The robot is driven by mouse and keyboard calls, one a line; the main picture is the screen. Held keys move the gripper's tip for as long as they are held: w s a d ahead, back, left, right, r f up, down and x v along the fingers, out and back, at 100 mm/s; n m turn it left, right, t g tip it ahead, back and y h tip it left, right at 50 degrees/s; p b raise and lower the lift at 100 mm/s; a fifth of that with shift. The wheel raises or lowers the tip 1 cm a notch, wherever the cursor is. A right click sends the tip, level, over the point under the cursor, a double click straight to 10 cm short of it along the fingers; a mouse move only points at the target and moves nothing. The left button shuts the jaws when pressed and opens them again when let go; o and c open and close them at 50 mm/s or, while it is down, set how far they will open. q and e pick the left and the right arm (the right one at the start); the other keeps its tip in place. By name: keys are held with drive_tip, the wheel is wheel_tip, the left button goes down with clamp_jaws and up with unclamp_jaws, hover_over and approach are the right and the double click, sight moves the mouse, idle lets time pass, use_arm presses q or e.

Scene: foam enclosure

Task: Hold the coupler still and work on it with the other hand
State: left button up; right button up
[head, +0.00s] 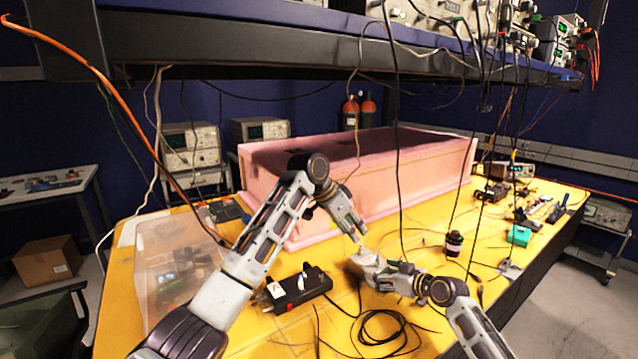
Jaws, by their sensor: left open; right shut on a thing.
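My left gripper (357,238) is open and points down and to the right, just above my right gripper. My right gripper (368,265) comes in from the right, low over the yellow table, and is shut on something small.
A large pink foam enclosure (420,180) stands behind the grippers on the yellow table (255,335). A black power strip (300,290) and loose cables (385,325) lie in front. A clear box (165,265) is at left. Cables hang from the shelf (290,45) above.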

drive_tip(key=o, duration=1.3)
drive_tip(key=shift+v, duration=5.95)
drive_tip(key=shift+d, duration=0.1)
drive_tip(key=shift+s+f, duration=0.1)
drive_tip(key=shift+f, duration=0.05)
